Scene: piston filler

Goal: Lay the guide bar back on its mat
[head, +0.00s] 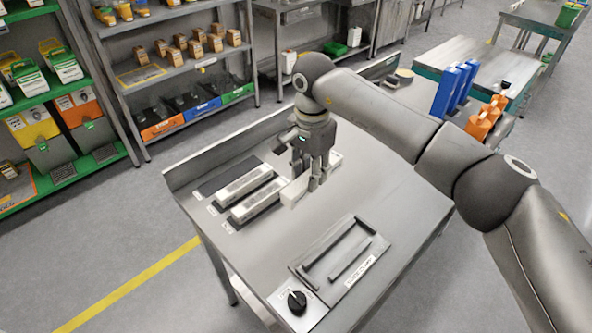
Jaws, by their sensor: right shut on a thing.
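My right gripper (316,186) points down over the steel table and is shut on a pale guide bar (296,190). The bar's near end shows left of the fingers and its far end shows right of them; the fingers hide its middle. Whether the bar touches the table or hangs just above it, I cannot tell. Two similar light bars, one behind (244,182) and one in front (258,201), lie side by side left of the gripper. Dark mat surface (218,183) shows around them, with small white labels at the left ends. My left gripper is out of view.
In front on the steel table (400,215) are a plate with a dark handle (340,252) and a black rotary knob (297,301). Blue (452,88) and orange (484,120) holders stand at the back right. Shelves with bins stand at the left.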

